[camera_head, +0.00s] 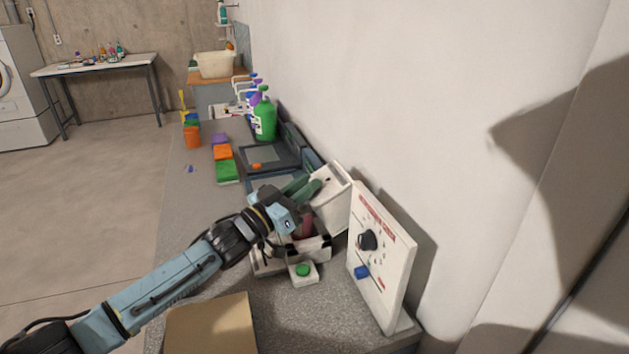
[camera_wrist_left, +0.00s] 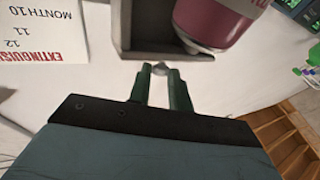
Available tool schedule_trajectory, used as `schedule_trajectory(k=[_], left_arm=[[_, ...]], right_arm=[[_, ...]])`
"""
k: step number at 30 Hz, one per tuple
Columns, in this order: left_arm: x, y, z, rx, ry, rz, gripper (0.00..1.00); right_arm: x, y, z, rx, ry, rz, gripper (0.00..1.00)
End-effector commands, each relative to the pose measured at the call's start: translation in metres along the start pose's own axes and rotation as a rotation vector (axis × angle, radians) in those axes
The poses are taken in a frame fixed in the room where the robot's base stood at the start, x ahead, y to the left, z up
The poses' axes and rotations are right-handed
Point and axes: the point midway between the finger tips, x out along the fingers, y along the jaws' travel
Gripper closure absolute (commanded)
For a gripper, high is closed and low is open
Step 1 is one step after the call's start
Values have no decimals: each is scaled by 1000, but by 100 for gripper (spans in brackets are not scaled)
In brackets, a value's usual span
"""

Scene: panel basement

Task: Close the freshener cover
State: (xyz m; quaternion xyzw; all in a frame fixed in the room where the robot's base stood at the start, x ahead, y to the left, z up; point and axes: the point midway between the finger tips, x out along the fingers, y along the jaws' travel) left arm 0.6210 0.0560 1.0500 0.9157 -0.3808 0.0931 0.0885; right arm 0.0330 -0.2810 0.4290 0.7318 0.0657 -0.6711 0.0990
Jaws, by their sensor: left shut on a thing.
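The freshener (camera_head: 292,262) is a white box on the counter with a maroon can (camera_head: 305,224) inside; the can also shows in the wrist view (camera_wrist_left: 218,22). Its white cover (camera_head: 331,205) stands open and tilted at the back, towards the wall. My left gripper (camera_head: 312,186) reaches over the box, with its green fingers in front of the cover. In the wrist view the left gripper (camera_wrist_left: 160,73) is shut on a small grey piece between its fingertips. I cannot tell clearly which part that piece belongs to. My right gripper is not in view.
A white panel with a black knob (camera_head: 367,240) stands right of the freshener. A green button box (camera_head: 303,271) sits in front. A tan box (camera_head: 212,325) is nearer. Sponges (camera_head: 224,152) and a green bottle (camera_head: 265,118) stand farther back. The wall closes the right side.

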Motion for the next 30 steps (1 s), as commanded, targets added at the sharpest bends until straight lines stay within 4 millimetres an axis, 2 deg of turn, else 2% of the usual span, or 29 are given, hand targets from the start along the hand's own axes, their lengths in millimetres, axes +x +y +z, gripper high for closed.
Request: schedule_trajectory(k=[1,11,20,21,25,30], left_arm=[[-6,-3,10,-2,-23,-9,100],[-13,-5,15,-2,-29,-10,100],[-14,-6,16,-2,-29,-10,100],[-14,-6,16,-2,-29,-10,78],[-13,-5,15,-2,-27,-9,61],[-12,-4,13,-2,-23,-5,61]], right_arm=[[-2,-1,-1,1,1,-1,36],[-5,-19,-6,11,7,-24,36],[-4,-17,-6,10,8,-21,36],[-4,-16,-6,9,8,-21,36],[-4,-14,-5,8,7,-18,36],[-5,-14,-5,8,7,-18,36]])
